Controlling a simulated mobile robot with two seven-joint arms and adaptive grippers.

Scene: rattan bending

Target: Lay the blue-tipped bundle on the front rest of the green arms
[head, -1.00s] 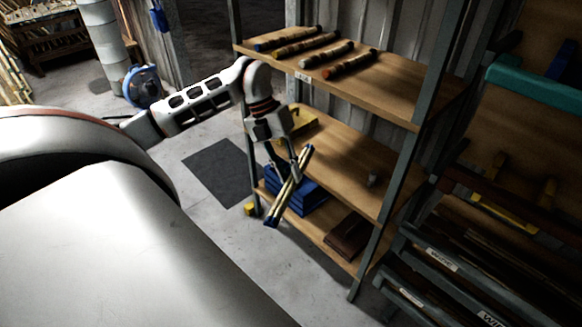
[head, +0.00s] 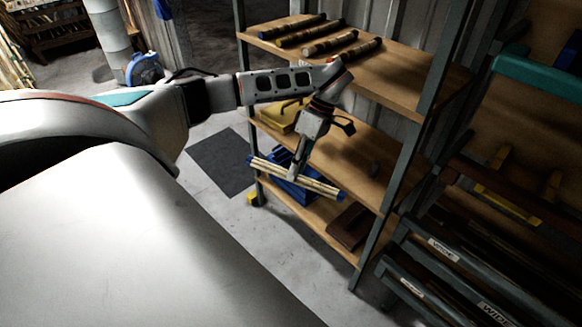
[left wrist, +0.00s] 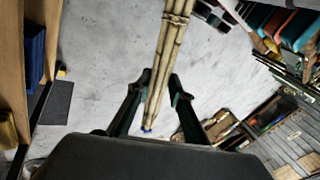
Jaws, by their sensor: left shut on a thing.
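The blue-tipped bundle (head: 280,172) is a sheaf of pale canes with blue ends. My left gripper (head: 299,166) is shut on it near its middle and holds it in the air in front of the shelf unit. In the left wrist view the bundle (left wrist: 172,50) runs between the fingers of the left gripper (left wrist: 160,82), with one blue tip low down. A green arm (head: 545,80) juts from the rack at the right, well apart from the bundle. I cannot tell which part is its front rest. My right gripper is not in view.
The wooden shelf unit (head: 400,88) stands behind the bundle, with several dark bundles (head: 330,44) on top. A blue crate (head: 290,190) is low on it. Labelled dark bars (head: 440,250) cross the rack at right. Grey floor (head: 230,235) lies clear in front.

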